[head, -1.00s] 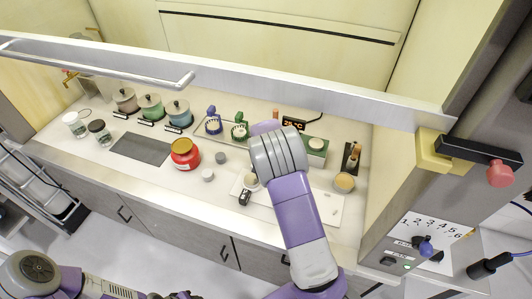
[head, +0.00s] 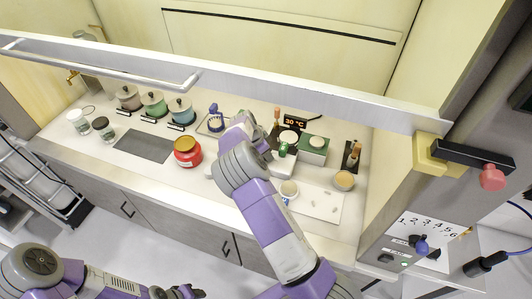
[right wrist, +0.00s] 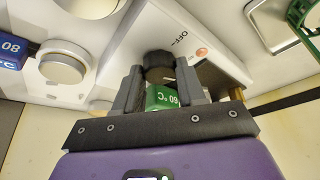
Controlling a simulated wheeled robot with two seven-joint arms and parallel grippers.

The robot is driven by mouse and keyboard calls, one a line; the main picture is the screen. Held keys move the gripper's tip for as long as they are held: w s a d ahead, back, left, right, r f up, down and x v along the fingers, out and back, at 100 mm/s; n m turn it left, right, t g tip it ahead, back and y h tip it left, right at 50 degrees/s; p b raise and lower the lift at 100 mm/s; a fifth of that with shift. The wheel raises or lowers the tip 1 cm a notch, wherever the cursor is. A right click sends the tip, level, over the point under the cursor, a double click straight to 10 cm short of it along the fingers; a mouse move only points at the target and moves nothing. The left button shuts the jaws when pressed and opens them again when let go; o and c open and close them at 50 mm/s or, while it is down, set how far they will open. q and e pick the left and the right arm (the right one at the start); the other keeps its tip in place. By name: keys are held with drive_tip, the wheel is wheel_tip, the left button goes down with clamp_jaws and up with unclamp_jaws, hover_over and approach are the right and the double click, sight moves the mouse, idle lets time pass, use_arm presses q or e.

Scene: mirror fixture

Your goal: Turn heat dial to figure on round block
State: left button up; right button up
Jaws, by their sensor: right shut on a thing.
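The black heat dial (right wrist: 158,62) sits on a white panel marked OFF in the right wrist view. My right gripper (right wrist: 158,76) has its fingertips on both sides of the dial and is shut on it. A green piece reading 60 °C (right wrist: 162,97) shows between the fingers; I cannot tell what it belongs to. A pale round block (right wrist: 62,66) stands at the left, with a blue label reading 80 °C (right wrist: 9,52) beside it. In the head view my right gripper (head: 276,150) is partly hidden by its wrist. My left gripper (head: 184,292) is low, away from the counter; its jaws are unclear.
A display (head: 294,122) reads 30 °C behind the gripper. A green box with a white top (head: 313,151) stands close at its right. A red jar (head: 187,154) and several lidded pots stand left. A metal rail (head: 250,75) crosses above the counter.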

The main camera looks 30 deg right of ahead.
drive_tip(key=m+g, duration=0.1)
drive_tip(key=m, duration=0.3)
drive_tip(key=shift+w+m+g+b, duration=0.15)
drive_tip(key=shift+m+g+b, duration=0.15)
drive_tip(key=shift+g, duration=0.1)
drive_tip(key=shift+w+d+m+g+y, duration=0.1)
drive_tip(key=shift+m+g+y, duration=0.25)
drive_tip(key=shift+m, duration=0.65)
drive_tip(key=shift+m+g+y, duration=0.25)
drive_tip(key=shift+m+y, duration=0.1)
drive_tip(key=shift+m, duration=0.65)
drive_tip(key=o, duration=0.8)
drive_tip(key=shift+r, duration=0.1)
